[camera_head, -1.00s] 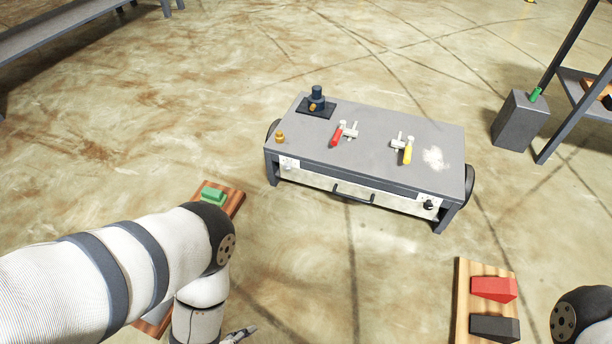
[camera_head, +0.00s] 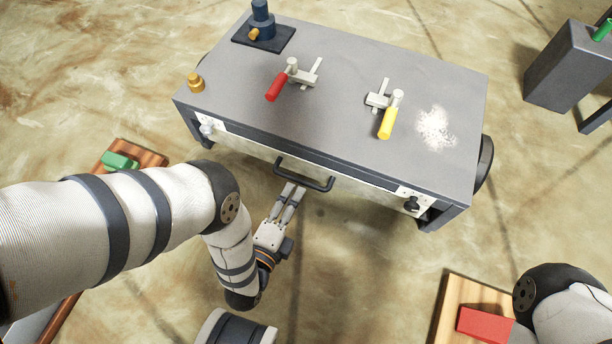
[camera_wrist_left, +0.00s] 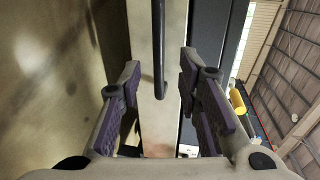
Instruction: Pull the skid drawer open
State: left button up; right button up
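The skid (camera_head: 350,95) is a grey low bench with a pale drawer front (camera_head: 352,192) under its top edge. The drawer looks shut. A dark bar handle (camera_head: 319,187) sits on the drawer front; it also shows in the left wrist view (camera_wrist_left: 158,50). My left gripper (camera_head: 294,191) is at the handle's left half, with its fingers apart. In the left wrist view my left gripper (camera_wrist_left: 157,75) has the handle's end between its open fingers, apart from both. I cannot tell the exact depth. My right gripper is out of view; only my right arm shows.
On the skid top are a red-handled clamp (camera_head: 277,86), a yellow-handled clamp (camera_head: 387,122), a blue fixture (camera_head: 262,22) and a brass knob (camera_head: 195,82). A green block (camera_head: 118,161) is at left, a red block (camera_head: 484,324) at lower right. Floor before the drawer is mostly clear.

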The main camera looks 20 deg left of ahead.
aim_at(302, 180)
pick_arm(q)
jog(key=b+x, duration=0.2)
jog(key=x, duration=0.4)
jog(key=shift+w+f, duration=0.1)
jog(key=shift+w, duration=0.05)
grip_shut()
